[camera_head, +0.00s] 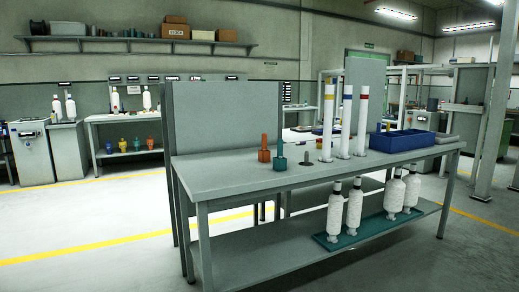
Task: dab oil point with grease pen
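My gripper is not in view. A grey workbench (232,177) stands in the middle. On its top are a small orange object with a narrow upright neck (264,150) and a similar teal one (279,157). To their right, a small dark round piece (307,163) with a short upright stub sits on the surface. I cannot tell which of these, if any, is the grease pen or the oil point. Three tall white tubes, with yellow (328,120), blue (346,120) and red (361,122) bands, stand upright behind them.
A blue bin (405,142) stands at the bench's right end. Several white bottles stand on a green mat (375,223) on the lower shelf. A grey panel (228,115) rises behind the bench. A metal post (494,120) stands right. The floor at left is clear.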

